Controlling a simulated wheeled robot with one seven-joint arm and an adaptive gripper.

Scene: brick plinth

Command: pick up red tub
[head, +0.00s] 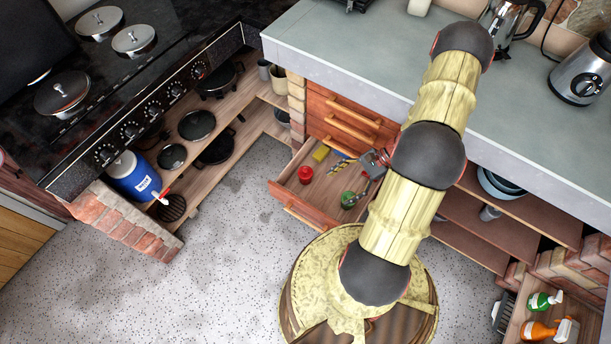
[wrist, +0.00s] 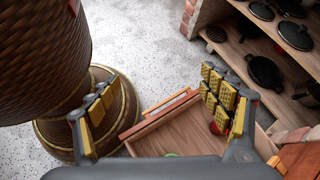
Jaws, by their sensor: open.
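The red tub (head: 305,174) is a small round tub standing in the open wooden drawer (head: 283,190), towards its left side in the head view. In the wrist view the red tub (wrist: 215,128) is mostly hidden behind the right-hand finger. My gripper (head: 341,184) is above the drawer, to the right of the tub in the head view, and apart from it. In the wrist view my gripper (wrist: 157,92) has its two padded fingers wide apart with nothing between them.
A green item (head: 348,200) lies in the drawer close to my gripper. A yellow block (head: 321,153) is at the drawer's back. The drawer's front (wrist: 160,112) and side walls stand around these things. Open shelves with pans (head: 197,125) are to the left; speckled floor is clear.

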